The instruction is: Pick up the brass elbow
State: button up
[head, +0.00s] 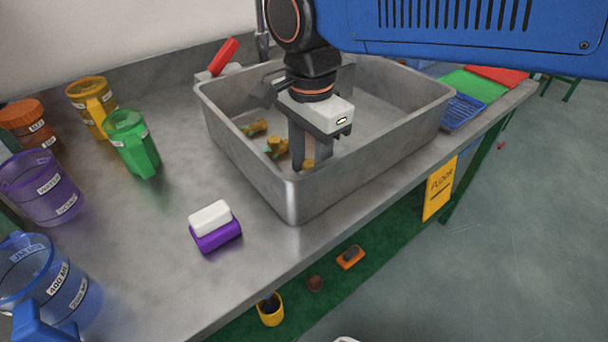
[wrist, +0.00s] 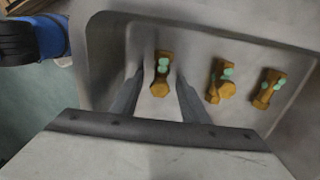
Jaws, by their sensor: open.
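Several brass fittings with green patches lie on the floor of the metal sink. In the wrist view one brass fitting (wrist: 160,80) lies between the fingers of my gripper (wrist: 158,97), which are apart on either side of it. A second brass fitting (wrist: 221,84) and a third (wrist: 268,88) lie to the right. In the head view two fittings (head: 254,128) (head: 277,147) show left of my gripper (head: 303,160), and part of another (head: 308,164) shows by the fingers. My gripper points down inside the sink, open. I cannot tell for certain which fitting is the elbow.
The sink (head: 370,165) has raised walls close around my gripper. A white block on a purple holder (head: 215,235) sits on the bench to the left. Coloured trays (head: 470,85) lie at the right.

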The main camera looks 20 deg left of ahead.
grip_shut()
